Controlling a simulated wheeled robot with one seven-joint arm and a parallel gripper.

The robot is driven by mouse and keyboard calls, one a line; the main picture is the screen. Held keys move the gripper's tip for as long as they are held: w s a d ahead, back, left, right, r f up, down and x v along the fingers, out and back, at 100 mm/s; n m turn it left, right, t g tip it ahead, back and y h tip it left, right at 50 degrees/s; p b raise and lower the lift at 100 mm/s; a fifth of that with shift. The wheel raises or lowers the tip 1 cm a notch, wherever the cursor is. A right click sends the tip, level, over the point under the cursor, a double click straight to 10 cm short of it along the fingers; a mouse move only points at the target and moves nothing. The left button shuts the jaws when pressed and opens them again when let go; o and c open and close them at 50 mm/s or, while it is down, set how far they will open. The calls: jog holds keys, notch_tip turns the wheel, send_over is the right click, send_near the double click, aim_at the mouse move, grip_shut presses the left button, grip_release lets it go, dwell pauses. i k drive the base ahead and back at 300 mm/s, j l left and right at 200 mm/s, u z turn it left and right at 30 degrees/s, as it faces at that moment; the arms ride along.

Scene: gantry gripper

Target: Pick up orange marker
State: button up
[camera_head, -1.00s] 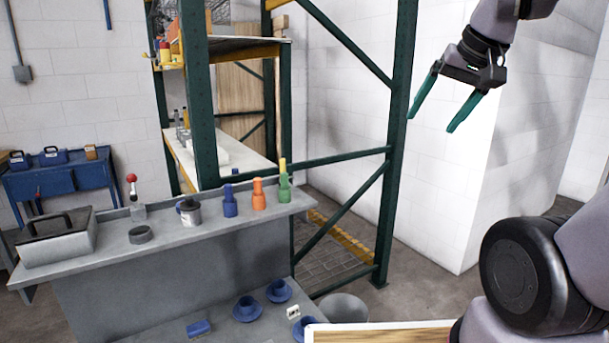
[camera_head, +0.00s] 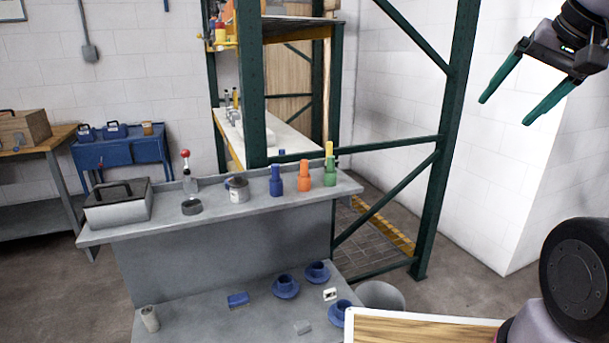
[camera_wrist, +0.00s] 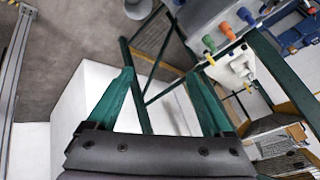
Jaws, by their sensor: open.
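The orange marker (camera_head: 304,178) stands upright on the grey bench's upper shelf (camera_head: 215,216), between a blue marker (camera_head: 276,181) and a green one (camera_head: 330,170). In the wrist view the orange marker (camera_wrist: 227,31) shows small, near the top right. My gripper (camera_head: 505,111) is raised at the upper right of the head view, well apart from the markers. Its teal fingers are spread and empty. They also show in the wrist view (camera_wrist: 160,74), with nothing between them but the background.
A tin (camera_head: 237,190), a dark ring (camera_head: 192,207) and a grey box (camera_head: 118,207) share the upper shelf. Blue cups and saucers (camera_head: 286,287) sit on the lower level. A green rack post (camera_head: 447,140) stands between the bench and my gripper.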

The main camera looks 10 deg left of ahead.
aim_at(303, 162)
jog(key=z, duration=2.55)
jog(key=u, duration=3.05)
jog(key=j+u, duration=0.1)
jog(key=u, duration=0.2)
jog(key=i+j+u, duration=0.2)
jog(key=j, duration=0.35)
jog(key=i, duration=0.1)
